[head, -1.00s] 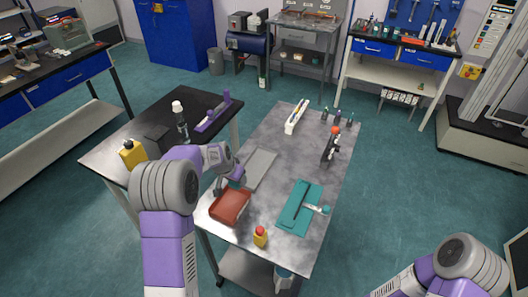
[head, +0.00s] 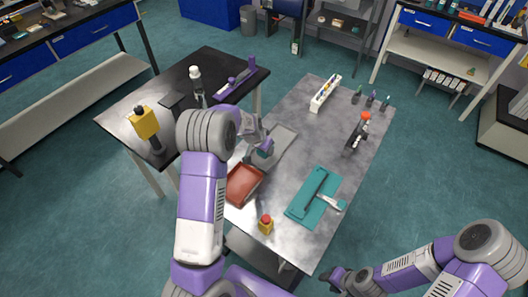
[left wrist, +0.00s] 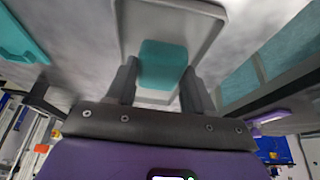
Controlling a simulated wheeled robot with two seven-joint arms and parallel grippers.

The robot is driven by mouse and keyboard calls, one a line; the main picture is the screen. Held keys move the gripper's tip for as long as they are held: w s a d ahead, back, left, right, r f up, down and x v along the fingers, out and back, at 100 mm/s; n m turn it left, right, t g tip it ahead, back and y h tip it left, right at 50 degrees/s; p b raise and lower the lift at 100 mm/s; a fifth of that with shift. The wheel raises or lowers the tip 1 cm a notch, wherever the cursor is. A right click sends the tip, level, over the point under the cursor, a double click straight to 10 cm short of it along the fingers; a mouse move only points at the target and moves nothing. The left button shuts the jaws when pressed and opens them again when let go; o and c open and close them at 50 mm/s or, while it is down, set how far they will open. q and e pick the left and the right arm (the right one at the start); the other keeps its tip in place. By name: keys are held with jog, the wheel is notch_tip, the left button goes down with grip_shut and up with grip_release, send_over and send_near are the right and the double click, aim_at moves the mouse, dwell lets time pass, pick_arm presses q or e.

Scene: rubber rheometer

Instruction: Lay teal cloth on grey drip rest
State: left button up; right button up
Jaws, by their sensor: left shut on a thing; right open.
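The teal cloth (left wrist: 163,62) is a small folded piece between the two fingers of my left gripper (left wrist: 160,82) in the left wrist view. My left gripper (head: 263,153) is shut on it in the head view, over the near-left part of the grey drip rest (head: 284,138). The rest is a shallow grey tray with a raised rim, and its rim also shows behind the cloth in the left wrist view (left wrist: 124,22). I cannot tell whether the cloth touches it. My right gripper (head: 334,279) is open and empty, beyond the table's near edge.
A red tray (head: 243,184) lies just nearer than the rest. A yellow bottle with a red top (head: 266,225) and a teal mat bearing a tool (head: 302,209) are to its right. A white rack (head: 325,92) stands at the back. The table's middle is clear.

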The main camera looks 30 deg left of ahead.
pick_arm(q)
notch_tip(320, 180, down, 2)
jog(key=shift+f, duration=0.25)
jog(key=shift+f+b, duration=0.15)
jog(key=shift+b, duration=0.2)
jog(key=o, duration=1)
jog(key=shift+r, duration=0.2)
